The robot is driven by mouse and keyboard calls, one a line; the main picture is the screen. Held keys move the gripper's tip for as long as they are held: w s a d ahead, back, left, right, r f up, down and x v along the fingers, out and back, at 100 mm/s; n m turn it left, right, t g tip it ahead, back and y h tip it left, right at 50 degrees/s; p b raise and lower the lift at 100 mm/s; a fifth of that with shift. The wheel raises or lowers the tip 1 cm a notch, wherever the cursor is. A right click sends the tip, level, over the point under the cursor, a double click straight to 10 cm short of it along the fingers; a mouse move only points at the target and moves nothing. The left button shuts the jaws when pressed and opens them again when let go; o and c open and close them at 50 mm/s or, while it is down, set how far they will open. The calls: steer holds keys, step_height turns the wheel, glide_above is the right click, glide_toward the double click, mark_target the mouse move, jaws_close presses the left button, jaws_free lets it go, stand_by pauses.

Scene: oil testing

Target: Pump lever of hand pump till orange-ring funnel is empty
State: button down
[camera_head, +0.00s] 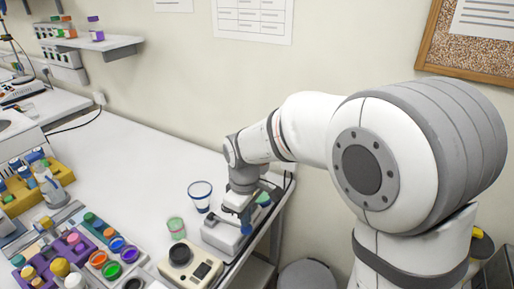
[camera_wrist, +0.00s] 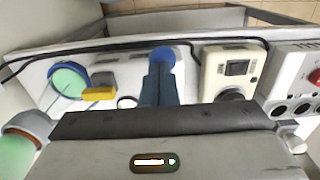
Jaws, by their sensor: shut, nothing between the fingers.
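My gripper (camera_head: 246,222) points down over a low white device (camera_head: 222,236) near the bench's right end. In the wrist view my fingers (camera_wrist: 160,80) are shut and empty. A round blue end (camera_wrist: 162,58) shows at their tips; whether it belongs to a lever is unclear. I cannot clearly make out the hand pump or its lever.
A blue-rimmed clear cup (camera_head: 200,188) and a green-topped jar (camera_head: 177,228) stand left of my gripper. A cream instrument (camera_head: 203,271) with a display stands in front. Bottle racks fill the left front; the bench behind is clear.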

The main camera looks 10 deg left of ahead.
steer(key=r+p, duration=0.1)
steer(key=r, duration=0.1)
steer(key=a+r+p, duration=0.1)
steer(key=r+p, duration=0.2)
steer(key=shift+w+a+r, duration=0.15)
steer(key=shift+w+r, duration=0.1)
steer(key=shift+r, duration=0.05)
steer(key=shift+f, duration=0.2)
stand_by(1.2)
steer(key=shift+f+b, duration=0.8)
steer(key=shift+b, duration=0.05)
steer(key=shift+s+d+f+b, duration=0.15)
steer(key=shift+d+f+b, duration=0.2)
steer(key=shift+f+b, duration=0.25)
steer(key=shift+f, duration=0.1)
steer(key=shift+s+d+f+b, duration=0.1)
steer(key=shift+d+f+b, duration=0.15)
steer(key=shift+f+b, duration=0.35)
steer(key=shift+f, duration=0.2)
